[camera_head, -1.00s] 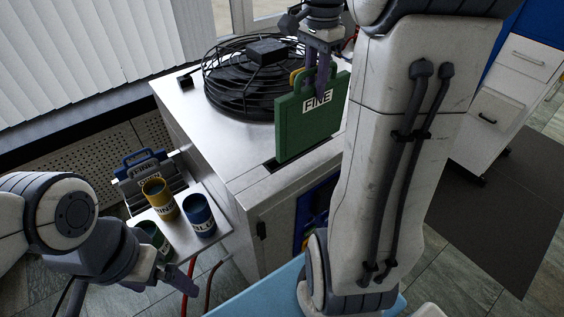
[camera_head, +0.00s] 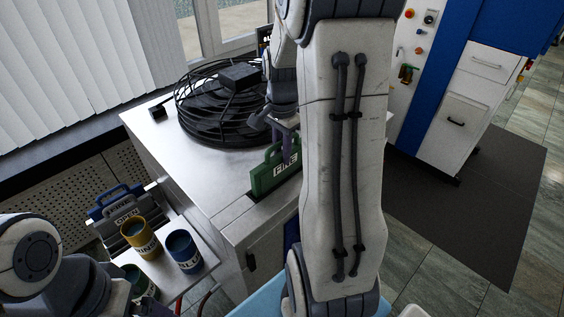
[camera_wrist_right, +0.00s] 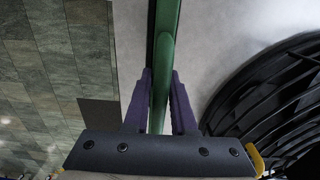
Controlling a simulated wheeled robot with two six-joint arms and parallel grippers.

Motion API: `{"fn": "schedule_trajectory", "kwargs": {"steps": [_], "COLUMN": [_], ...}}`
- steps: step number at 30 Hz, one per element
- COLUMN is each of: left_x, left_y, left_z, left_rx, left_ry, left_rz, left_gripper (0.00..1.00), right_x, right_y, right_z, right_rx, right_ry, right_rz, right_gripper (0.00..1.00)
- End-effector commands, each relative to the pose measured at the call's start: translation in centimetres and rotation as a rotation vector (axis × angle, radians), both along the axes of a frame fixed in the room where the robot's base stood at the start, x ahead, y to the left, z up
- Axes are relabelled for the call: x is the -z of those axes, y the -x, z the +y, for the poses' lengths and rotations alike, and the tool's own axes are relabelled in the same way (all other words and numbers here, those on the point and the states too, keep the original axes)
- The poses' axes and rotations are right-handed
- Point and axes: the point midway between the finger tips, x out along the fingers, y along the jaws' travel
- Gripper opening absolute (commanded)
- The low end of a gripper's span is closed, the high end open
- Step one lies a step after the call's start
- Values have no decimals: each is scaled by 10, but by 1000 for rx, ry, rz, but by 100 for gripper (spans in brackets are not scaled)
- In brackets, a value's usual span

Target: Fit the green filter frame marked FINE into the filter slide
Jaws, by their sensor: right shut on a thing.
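The green filter frame marked FINE (camera_head: 276,170) stands upright in the slot in the top of the metal cabinet (camera_head: 190,172). Only its upper part with the label and handle shows; its lower part is hidden below the top. My right gripper (camera_head: 282,138) is shut on the frame's handle from above. The wrist view shows its two purple fingers (camera_wrist_right: 161,75) on either side of the green handle (camera_wrist_right: 162,60). My arm hides the frame's right end.
A black round fan guard (camera_head: 222,105) sits on the cabinet top behind the frame. A side shelf (camera_head: 203,248) at left carries yellow (camera_head: 138,238), blue (camera_head: 183,250) and green cups. Other frames (camera_head: 118,208) stand in a rack beside it.

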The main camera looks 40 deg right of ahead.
Motion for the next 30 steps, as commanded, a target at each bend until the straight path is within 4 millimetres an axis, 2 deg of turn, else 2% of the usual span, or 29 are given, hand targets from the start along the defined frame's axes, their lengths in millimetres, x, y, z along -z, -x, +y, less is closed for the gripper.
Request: {"fn": "schedule_trajectory", "kwargs": {"steps": [4, 8, 20, 21, 23, 30], "left_x": [-4, -5, -2, -2, -3, -3], "left_y": [0, 0, 0, 0, 0, 0], "left_z": [0, 0, 0, 0, 0, 0], "left_rx": [0, 0, 0, 0, 0, 0], "left_ry": [0, 0, 0, 0, 0, 0], "left_rz": [0, 0, 0, 0, 0, 0], "left_gripper": [100, 100, 100, 100, 100, 100], "right_x": [23, 39, 45, 45, 44, 44], "right_y": [1, 1, 1, 1, 1, 1], "right_z": [1, 0, 0, 0, 0, 0], "right_rx": [0, 0, 0, 0, 0, 0], "right_ry": [-4, -2, -1, -1, -1, -1], "right_rz": [6, 3, 1, 1, 1, 1], "right_gripper": [0, 0, 0, 32, 54, 54]}}
